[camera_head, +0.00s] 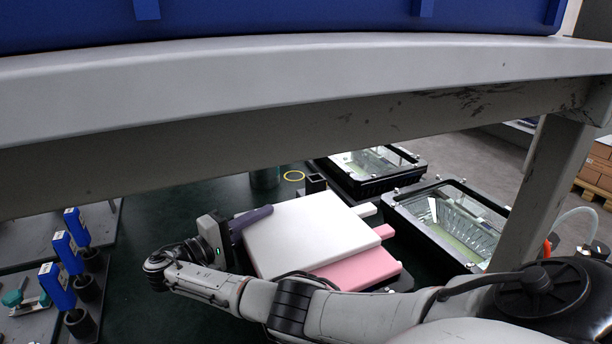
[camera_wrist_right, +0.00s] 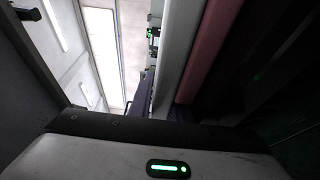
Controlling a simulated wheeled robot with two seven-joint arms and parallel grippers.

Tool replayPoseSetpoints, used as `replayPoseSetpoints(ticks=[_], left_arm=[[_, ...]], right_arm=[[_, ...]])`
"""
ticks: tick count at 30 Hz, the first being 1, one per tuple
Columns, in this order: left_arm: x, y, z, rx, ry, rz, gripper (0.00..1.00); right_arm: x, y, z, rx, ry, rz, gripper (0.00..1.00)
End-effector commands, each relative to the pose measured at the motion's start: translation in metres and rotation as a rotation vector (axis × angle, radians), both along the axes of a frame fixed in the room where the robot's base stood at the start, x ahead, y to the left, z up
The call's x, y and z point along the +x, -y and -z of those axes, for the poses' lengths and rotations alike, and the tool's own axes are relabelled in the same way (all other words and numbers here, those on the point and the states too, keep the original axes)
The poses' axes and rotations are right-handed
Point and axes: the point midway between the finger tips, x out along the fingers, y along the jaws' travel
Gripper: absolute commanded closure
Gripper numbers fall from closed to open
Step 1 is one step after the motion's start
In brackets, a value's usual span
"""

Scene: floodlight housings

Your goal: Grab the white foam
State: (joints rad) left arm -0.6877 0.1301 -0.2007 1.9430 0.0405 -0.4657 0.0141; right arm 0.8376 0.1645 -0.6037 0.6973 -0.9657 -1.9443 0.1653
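The white foam (camera_head: 308,234) is a flat slab lying on top of pink foam (camera_head: 358,270) in the head view. In the right wrist view the white foam (camera_wrist_right: 178,40) shows edge-on as a pale strip beside the pink foam (camera_wrist_right: 212,45). My right gripper (camera_head: 248,221) is at the slab's left edge, with one dark finger lying over its upper face. In the wrist view this finger (camera_wrist_right: 143,95) is close beside the white strip. The other finger is mostly hidden, so I cannot tell whether they clamp the slab. My left gripper is not in view.
Two black-framed floodlight housings (camera_head: 446,222) (camera_head: 370,168) stand right of and behind the foam. Blue-topped tools (camera_head: 67,252) stand at left. A grey shelf beam (camera_head: 300,85) crosses above. Dark green table is clear left of the foam.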

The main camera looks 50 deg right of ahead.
Motion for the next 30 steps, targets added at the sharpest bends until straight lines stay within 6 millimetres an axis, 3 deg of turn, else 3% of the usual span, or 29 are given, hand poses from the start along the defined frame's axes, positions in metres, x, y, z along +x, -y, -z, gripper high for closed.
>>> replayPoseSetpoints(ticks=[6, 9, 10, 19, 23, 30], left_arm=[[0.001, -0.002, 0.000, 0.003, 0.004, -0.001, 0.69], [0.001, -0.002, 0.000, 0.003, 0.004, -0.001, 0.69], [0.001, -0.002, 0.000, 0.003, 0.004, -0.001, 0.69], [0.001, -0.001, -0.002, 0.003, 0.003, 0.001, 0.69], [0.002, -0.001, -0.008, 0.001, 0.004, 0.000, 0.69], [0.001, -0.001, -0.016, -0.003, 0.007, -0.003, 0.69]], right_arm=[[-0.001, 0.002, 0.002, 0.001, -0.003, 0.000, 0.81], [-0.001, 0.001, 0.002, 0.001, -0.002, 0.000, 0.99], [-0.001, 0.001, 0.002, 0.001, -0.002, 0.000, 1.00], [0.000, 0.001, -0.002, 0.001, -0.001, 0.000, 1.00], [0.000, 0.001, -0.019, -0.001, 0.004, 0.000, 1.00], [0.000, 0.001, -0.068, -0.001, 0.004, -0.001, 1.00]])
